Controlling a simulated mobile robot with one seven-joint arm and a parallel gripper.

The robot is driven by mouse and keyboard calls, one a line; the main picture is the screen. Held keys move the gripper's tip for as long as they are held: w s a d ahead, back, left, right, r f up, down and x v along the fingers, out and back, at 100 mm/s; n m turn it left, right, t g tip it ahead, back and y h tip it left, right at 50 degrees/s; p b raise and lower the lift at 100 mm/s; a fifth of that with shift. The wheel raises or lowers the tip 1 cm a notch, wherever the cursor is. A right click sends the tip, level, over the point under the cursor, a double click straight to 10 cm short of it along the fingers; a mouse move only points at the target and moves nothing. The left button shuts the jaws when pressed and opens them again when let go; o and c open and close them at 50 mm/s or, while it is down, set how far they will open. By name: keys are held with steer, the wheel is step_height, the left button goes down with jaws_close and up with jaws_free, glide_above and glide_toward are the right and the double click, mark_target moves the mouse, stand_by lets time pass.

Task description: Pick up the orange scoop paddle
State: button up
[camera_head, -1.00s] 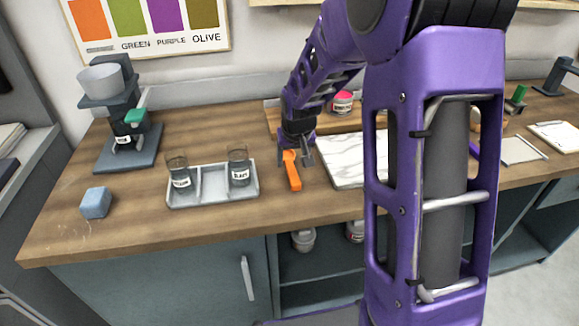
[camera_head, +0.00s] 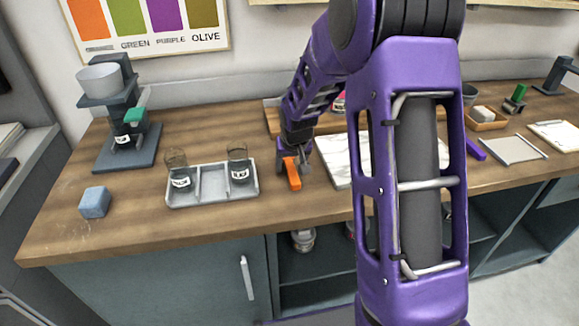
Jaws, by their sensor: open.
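The orange scoop paddle (camera_head: 292,175) lies on the wooden counter, between the grey divided tray and the white marbled slab. My gripper (camera_head: 294,170) comes down from above over the paddle's far part. Its jaws are open, with one finger seen to the left of the paddle and one to the right. The far end of the paddle is hidden under the gripper. I cannot tell how far the fingertips are from the counter.
The grey tray (camera_head: 212,199) with two labelled dark jars stands to the left. The marbled slab (camera_head: 342,165) lies close on the right, partly behind my arm. A blue block (camera_head: 95,202) and a grey dispenser (camera_head: 126,125) are farther left. Bare counter lies in front of the paddle.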

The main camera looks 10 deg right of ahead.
mark_target(291, 168)
steer(key=shift+f, duration=0.1)
jaws_close()
stand_by(0.5)
steer(key=shift+r+p, duration=0.3)
steer(key=shift+r, duration=0.2)
step_height(291, 168, up, 10)
steer(key=shift+f, duration=0.25)
